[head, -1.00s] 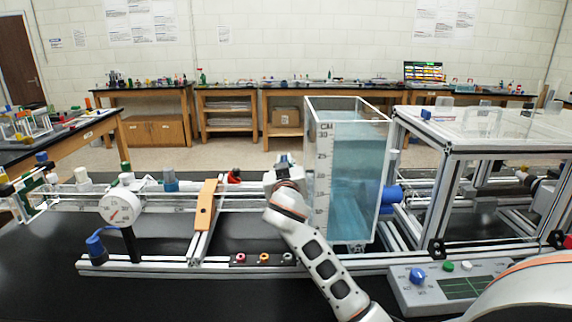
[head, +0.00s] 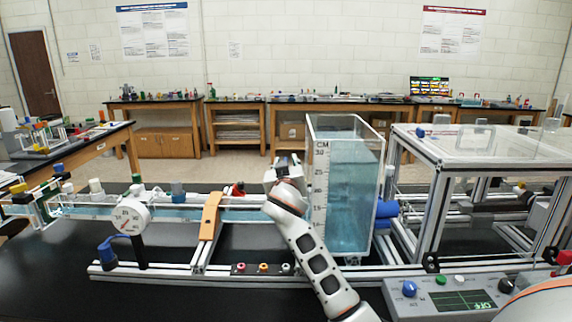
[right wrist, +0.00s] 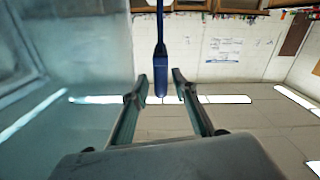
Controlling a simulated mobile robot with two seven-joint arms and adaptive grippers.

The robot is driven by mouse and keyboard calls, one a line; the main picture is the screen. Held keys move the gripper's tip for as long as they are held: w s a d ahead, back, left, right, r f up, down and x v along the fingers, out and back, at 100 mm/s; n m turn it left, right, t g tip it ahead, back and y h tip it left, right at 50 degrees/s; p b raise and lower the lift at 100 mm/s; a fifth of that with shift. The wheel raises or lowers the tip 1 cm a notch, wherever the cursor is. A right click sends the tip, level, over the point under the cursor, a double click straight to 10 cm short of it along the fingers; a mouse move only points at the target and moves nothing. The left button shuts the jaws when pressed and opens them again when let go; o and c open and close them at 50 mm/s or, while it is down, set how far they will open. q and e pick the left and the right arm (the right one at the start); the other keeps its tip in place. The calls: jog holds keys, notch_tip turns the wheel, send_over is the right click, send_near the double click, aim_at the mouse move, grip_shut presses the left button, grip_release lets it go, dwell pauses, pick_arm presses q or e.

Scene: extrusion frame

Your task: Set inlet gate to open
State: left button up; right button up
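My right gripper (head: 284,166) is at the left side of the clear water tank (head: 347,190), above the long clear channel (head: 165,212). In the right wrist view the gripper (right wrist: 160,84) is open. A blue handle (right wrist: 160,72) on a thin rod shows between its two fingertips, with a gap on each side. This handle may be the inlet gate's; its foot is out of that view. In the head view my gripper and arm hide the handle and the place where channel meets tank. My left gripper is not in view.
A grey control box (head: 450,290) with a blue knob and green screen is at the front right. A framed stand (head: 455,190) is right of the tank. A round dial (head: 131,213) and an orange bracket (head: 210,215) are on the channel. Black table (head: 50,270) is bare at front left.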

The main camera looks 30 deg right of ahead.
jog(key=shift+s+a+f, duration=0.1)
jog(key=shift+s+a, duration=0.05)
jog(key=v, duration=1.1)
jog(key=shift+s, duration=0.35)
jog(key=shift+a, duration=0.1)
